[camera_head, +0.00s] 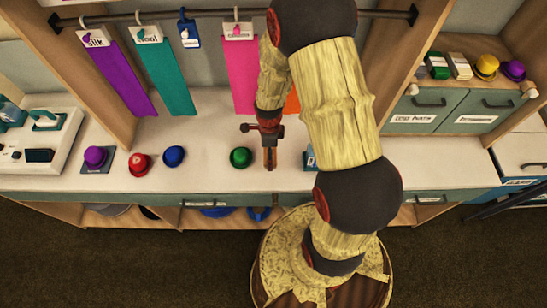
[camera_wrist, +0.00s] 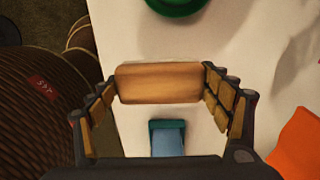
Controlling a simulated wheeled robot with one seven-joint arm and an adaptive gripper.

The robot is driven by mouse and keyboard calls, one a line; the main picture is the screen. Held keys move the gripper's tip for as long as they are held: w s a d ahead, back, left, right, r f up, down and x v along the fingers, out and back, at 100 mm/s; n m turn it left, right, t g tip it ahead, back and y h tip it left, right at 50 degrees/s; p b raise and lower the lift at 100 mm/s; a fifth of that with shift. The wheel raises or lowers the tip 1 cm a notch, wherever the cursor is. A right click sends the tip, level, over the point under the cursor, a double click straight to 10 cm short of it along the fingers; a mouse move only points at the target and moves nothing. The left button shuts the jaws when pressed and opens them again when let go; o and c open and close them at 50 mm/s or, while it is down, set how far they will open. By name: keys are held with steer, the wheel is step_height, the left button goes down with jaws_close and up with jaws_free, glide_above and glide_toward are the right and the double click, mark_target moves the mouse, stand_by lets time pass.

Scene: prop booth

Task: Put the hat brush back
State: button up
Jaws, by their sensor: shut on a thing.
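My gripper (camera_head: 269,143) is shut on a wooden block-like piece, which looks like the hat brush (camera_head: 270,159), above the white counter. In the wrist view the brush (camera_wrist: 158,83) spans between the two fingers of my gripper (camera_wrist: 160,100). Its bristles are not visible. In the head view this item (camera_head: 310,159) is mostly hidden by my arm, just right of the gripper. I cannot tell whether it is the brush's place.
A green hat (camera_head: 240,157) stands close left of the gripper; blue (camera_head: 173,156), red (camera_head: 139,164) and purple (camera_head: 95,157) hats stand farther left. Coloured cloth strips hang from a rail (camera_head: 230,14) behind. The counter's front edge is near.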

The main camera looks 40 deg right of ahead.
mark_target(274, 157)
steer(key=shift+d+f, duration=0.65)
steer(key=shift+f, duration=0.15)
steer(key=shift+w+d+f+b, duration=0.15)
steer(key=shift+f+b, duration=0.1)
steer(key=shift+f, duration=0.65)
steer(key=shift+s+d+f+b, duration=0.1)
steer(key=shift+f+b, duration=0.1)
steer(key=shift+f, duration=0.65)
steer(key=shift+w+f, duration=0.1)
steer(key=shift+f, duration=0.1)
steer(key=o, duration=1.1)
steer(key=shift+r, duration=0.1)
